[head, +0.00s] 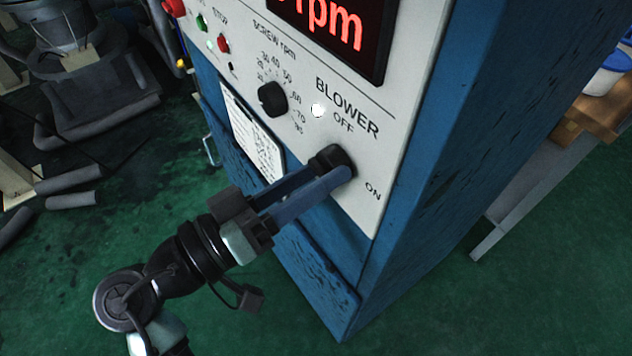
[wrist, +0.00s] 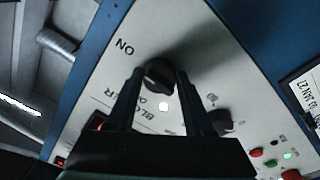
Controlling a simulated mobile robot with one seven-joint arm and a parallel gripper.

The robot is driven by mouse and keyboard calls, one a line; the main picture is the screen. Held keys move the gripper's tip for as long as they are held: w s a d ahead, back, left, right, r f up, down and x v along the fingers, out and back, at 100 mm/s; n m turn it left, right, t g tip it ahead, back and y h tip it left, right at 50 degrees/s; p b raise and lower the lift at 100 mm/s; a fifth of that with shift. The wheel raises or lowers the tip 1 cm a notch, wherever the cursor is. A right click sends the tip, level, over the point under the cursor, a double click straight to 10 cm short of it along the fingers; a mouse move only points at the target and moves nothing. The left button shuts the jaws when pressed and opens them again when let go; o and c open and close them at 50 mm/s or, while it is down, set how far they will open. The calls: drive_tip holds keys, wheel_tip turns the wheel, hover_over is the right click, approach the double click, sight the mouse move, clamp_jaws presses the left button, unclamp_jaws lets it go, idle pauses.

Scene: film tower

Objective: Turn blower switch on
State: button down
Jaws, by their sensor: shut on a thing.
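The blower switch (head: 333,158) is a black round knob on the white control panel (head: 408,75) of a blue cabinet. The words BLOWER and OFF are printed above it, and ON below it to the right. In the wrist view the knob (wrist: 159,76) sits between the two fingertips. My gripper (head: 342,169) reaches the knob from the lower left and is shut on it. Which way the knob points is hard to tell.
The screw rpm knob (head: 272,99) is up and left of the switch. Red and green buttons (head: 202,22) are farther along the panel, and a red display (head: 335,25) is above. A white paper (head: 252,135) is on the cabinet front.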

idle(0.5)
drive_tip(key=shift+c, duration=1.4)
unclamp_jaws()
drive_tip(key=shift+a, duration=0.1)
drive_tip(key=v, duration=1.2)
drive_tip(key=shift+s+a, duration=0.3)
